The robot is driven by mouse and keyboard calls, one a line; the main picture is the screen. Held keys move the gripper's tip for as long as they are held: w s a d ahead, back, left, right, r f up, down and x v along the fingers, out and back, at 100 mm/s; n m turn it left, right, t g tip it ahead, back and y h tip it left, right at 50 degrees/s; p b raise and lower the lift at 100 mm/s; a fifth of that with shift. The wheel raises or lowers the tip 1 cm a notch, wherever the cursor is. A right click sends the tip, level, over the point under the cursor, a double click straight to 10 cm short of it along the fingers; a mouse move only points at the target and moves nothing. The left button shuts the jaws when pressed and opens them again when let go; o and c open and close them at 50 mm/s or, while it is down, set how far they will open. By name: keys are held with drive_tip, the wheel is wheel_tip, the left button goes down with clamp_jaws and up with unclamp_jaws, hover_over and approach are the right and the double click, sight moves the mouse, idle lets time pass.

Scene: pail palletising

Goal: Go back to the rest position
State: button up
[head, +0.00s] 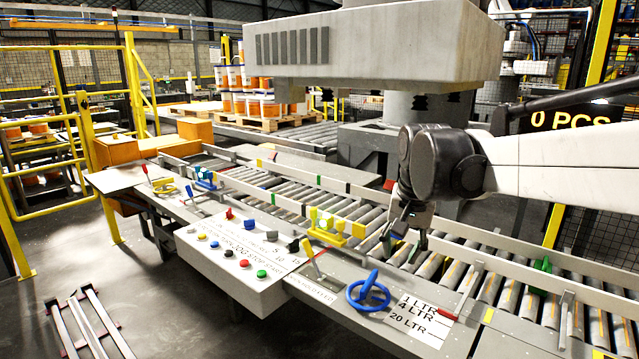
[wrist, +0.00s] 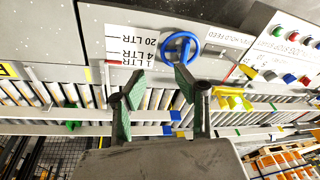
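My gripper (head: 404,236) hangs over the roller conveyor (head: 487,287) in the head view, beyond the blue handwheel (head: 369,293). In the wrist view my gripper (wrist: 147,70) has its two green-padded fingers spread well apart, with nothing between them. The blue handwheel (wrist: 181,50) also shows in the wrist view, just beyond the right finger. It stands on a panel beside a label (head: 416,316) reading 1 LTR, 4 LTR and 20 LTR. I cannot tell the exact height of the gripper above the rollers.
A control box (head: 240,258) with several coloured buttons stands left of the handwheel. A yellow clamp fixture (head: 334,228) sits at the conveyor edge near my gripper. A large grey machine head (head: 372,45) overhangs behind. Pails (head: 262,106) are stacked on a pallet at the back.

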drive_tip(key=s+d+f+n+t, duration=0.1)
drive_tip(key=s+f+n+t, duration=0.1)
drive_tip(key=s, duration=0.9)
drive_tip(key=s+d+f+n+t, duration=0.1)
drive_tip(key=s+f, duration=0.3)
drive_tip(key=s, duration=0.7)
drive_tip(key=shift+s+d+f+n+t, duration=0.15)
drive_tip(key=shift+s+d+n+t, duration=0.25)
drive_tip(key=shift+d+t, duration=0.3)
drive_tip(key=shift+a, duration=0.15)
